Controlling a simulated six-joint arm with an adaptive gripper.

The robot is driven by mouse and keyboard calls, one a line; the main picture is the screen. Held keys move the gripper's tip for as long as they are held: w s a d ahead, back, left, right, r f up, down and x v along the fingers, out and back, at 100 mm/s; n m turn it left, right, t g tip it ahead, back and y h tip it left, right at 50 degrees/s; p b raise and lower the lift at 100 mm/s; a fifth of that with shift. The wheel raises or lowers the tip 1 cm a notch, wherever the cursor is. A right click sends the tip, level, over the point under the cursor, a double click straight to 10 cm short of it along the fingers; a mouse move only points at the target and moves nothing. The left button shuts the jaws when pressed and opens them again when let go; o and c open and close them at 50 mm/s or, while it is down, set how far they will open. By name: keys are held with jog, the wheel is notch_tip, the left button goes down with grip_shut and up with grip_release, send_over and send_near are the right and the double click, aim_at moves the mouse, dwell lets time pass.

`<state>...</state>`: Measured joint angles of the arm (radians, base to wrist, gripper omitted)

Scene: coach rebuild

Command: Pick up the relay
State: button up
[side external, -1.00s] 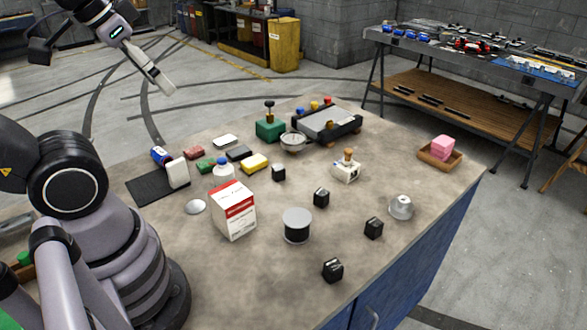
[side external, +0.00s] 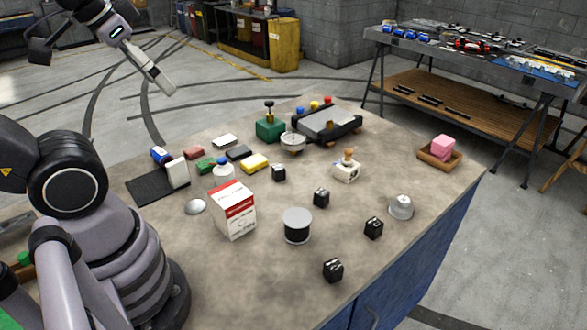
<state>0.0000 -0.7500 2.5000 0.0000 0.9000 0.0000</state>
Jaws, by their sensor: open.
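Several small black blocks that look like relays stand on the table: one near the middle (side external: 278,172), one further right (side external: 321,197), one near the right edge (side external: 374,228) and one near the front (side external: 333,270). I cannot tell which is the task's relay. My gripper (side external: 163,82) is at the upper left, high and well away from all of them. It is open and holds nothing that I can see; its fingers are seen side-on.
A red-and-white box (side external: 233,210) and a dark-sided spool (side external: 297,226) stand between my arm and the front blocks. A metal cup (side external: 401,207), a wooden stamp (side external: 346,168) and a tray with a pink block (side external: 440,157) are nearby. The table's front right is fairly clear.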

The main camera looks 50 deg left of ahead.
jog(key=m+g+h, duration=0.1)
jog(key=m, duration=0.2)
send_over(332, 266)
jog(key=s+a, duration=0.2)
jog(key=s, duration=0.3)
notch_tip(332, 266, down, 28)
jog(key=x, duration=0.8)
jog(key=shift+d, duration=0.2)
jog(key=shift+d+x, duration=0.15)
jog(key=shift+x, duration=1.25)
jog(key=shift+d+x, duration=0.1)
jog(key=shift+x, duration=1.3)
jog(key=shift+w+r, duration=0.1)
jog(key=shift+c, duration=0.2)
grip_shut()
